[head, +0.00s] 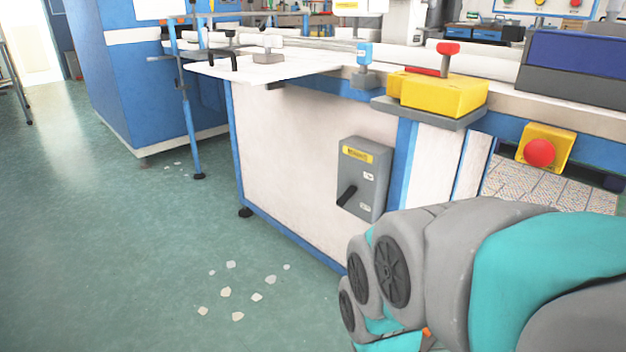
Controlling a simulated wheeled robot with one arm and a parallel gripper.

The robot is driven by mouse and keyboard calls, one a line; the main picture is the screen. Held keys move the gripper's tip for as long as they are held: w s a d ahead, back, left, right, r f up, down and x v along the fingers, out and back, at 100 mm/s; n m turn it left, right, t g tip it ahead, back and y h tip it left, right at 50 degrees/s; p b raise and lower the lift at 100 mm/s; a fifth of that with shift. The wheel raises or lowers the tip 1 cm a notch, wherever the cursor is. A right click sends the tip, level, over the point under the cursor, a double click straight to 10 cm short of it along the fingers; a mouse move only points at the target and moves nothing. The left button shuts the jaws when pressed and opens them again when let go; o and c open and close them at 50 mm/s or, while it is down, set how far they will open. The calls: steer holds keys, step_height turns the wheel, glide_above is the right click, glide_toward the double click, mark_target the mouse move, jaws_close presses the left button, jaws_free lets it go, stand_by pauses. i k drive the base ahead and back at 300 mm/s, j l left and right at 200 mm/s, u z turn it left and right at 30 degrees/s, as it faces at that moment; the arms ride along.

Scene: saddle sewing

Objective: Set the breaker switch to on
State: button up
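The breaker (364,178) is a grey box with a yellow label, fixed on the white side panel of the workbench. Its black switch lever (347,196) sits at the lower left of the box and points down to the left. Two small white labels are on the box, one upper right and one lower right; their text is too small to read. My grey and teal arm fills the lower right, in front of and to the right of the breaker. My gripper does not show in this view.
The white bench panel (285,160) has a blue frame. A yellow box with a red knob (445,93) sits on a ledge above the breaker. A red emergency button (540,152) is to the right. Several pale scraps (257,297) lie on the green floor, which is open at left.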

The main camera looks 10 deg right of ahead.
mark_target(351, 190)
steer(key=i+l, duration=0.1)
steer(key=l, duration=0.3)
steer(key=i+l+z, duration=0.1)
steer(key=l, duration=0.35)
steer(key=i+l, duration=0.1)
steer(key=l, duration=0.3)
